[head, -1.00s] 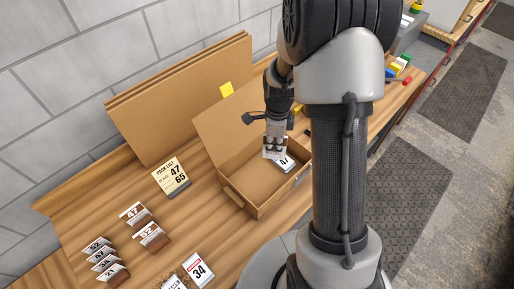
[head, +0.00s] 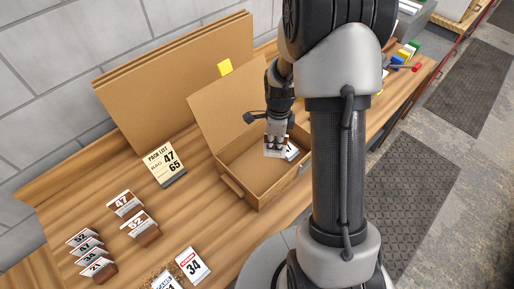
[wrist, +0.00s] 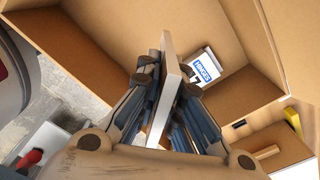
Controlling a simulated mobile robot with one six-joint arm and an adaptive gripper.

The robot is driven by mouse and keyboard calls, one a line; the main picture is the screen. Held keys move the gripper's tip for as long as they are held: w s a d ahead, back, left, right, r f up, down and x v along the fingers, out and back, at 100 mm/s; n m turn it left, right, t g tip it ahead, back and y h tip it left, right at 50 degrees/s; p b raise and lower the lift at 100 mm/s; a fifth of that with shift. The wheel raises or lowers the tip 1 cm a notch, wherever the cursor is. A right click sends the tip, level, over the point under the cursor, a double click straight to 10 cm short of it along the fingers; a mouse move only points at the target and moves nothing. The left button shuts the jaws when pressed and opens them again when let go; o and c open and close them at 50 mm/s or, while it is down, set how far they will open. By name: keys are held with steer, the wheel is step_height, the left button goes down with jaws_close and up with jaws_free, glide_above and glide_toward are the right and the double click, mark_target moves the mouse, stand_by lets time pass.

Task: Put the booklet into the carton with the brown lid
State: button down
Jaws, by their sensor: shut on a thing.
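My gripper (head: 276,146) is inside the open carton (head: 234,188), near its right end. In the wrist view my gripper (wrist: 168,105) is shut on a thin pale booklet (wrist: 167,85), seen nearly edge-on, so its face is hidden. In the head view the held booklet (head: 272,153) shows as a small white patch at the fingertips. The carton's brown lid (head: 232,112) stands open, leaning back. A white card with a blue label (wrist: 205,68) lies inside the carton beside the held booklet; its number is partly covered.
A pack list sign (head: 164,166) reading 47 and 65 stands left of the carton. Several numbered packs (head: 125,205) and a 34 card (head: 193,266) are at the front left. Large cardboard sheets (head: 180,85) lean on the wall behind.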

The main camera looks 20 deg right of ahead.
steer(key=shift+f, duration=0.5)
steer(key=c, duration=1.7)
jaws_free()
step_height(320, 180, up, 12)
steer(key=shift+r, duration=0.1)
